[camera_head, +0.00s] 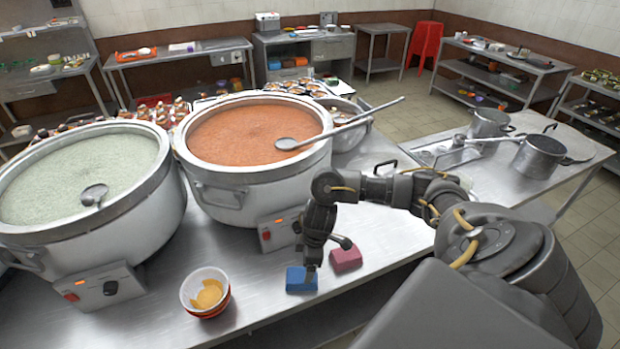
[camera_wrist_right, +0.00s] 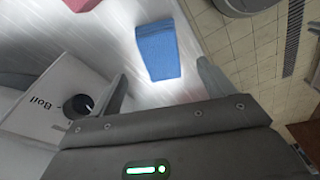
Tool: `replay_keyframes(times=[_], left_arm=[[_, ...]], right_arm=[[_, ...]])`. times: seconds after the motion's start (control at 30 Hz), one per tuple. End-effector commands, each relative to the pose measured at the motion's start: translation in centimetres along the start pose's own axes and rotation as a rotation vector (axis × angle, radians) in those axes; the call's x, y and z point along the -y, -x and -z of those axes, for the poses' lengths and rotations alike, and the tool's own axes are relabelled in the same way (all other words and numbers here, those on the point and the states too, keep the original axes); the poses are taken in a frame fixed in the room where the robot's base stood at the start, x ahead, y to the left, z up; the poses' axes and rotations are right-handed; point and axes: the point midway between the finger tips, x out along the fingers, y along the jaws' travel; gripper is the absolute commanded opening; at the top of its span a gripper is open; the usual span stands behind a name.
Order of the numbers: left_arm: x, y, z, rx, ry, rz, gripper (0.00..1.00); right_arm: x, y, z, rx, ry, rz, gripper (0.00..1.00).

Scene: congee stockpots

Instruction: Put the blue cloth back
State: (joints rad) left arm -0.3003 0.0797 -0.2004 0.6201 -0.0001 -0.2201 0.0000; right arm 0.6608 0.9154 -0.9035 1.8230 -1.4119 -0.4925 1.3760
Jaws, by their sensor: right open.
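The blue cloth (camera_head: 301,282) is a folded block lying on the steel counter (camera_head: 250,300) near its front edge. My right gripper (camera_head: 312,264) is just above it in the head view, pointing down. In the right wrist view the blue cloth (camera_wrist_right: 158,50) lies ahead of the open fingers (camera_wrist_right: 163,88), roughly between their lines. Nothing is held. My left gripper is not in view.
A pink cloth (camera_head: 346,259) lies right of the blue one. A stack of bowls (camera_head: 206,291) stands to the left. Pots of orange (camera_head: 250,132) and pale green congee (camera_head: 80,175) stand behind. Smaller pots (camera_head: 540,157) sit at the right.

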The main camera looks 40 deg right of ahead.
Motion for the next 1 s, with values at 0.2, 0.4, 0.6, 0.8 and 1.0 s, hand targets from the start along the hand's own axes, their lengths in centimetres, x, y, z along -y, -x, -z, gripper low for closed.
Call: replay_keyframes(times=[0.2,0.4,0.6,0.8,1.0], left_arm=[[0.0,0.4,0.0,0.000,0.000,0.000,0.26],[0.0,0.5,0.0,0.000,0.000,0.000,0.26],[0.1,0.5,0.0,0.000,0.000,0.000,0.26],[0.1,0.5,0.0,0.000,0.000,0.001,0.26],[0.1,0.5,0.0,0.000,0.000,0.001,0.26]], right_arm=[[-0.1,3.4,0.1,-0.002,0.001,-0.004,0.81],[0.0,4.2,0.0,0.000,-0.001,0.000,0.81],[0.0,4.1,0.0,0.000,-0.001,0.000,0.81],[0.0,4.1,0.0,0.000,-0.001,0.001,0.81],[0.7,3.6,0.7,-0.021,0.018,0.003,0.81]])
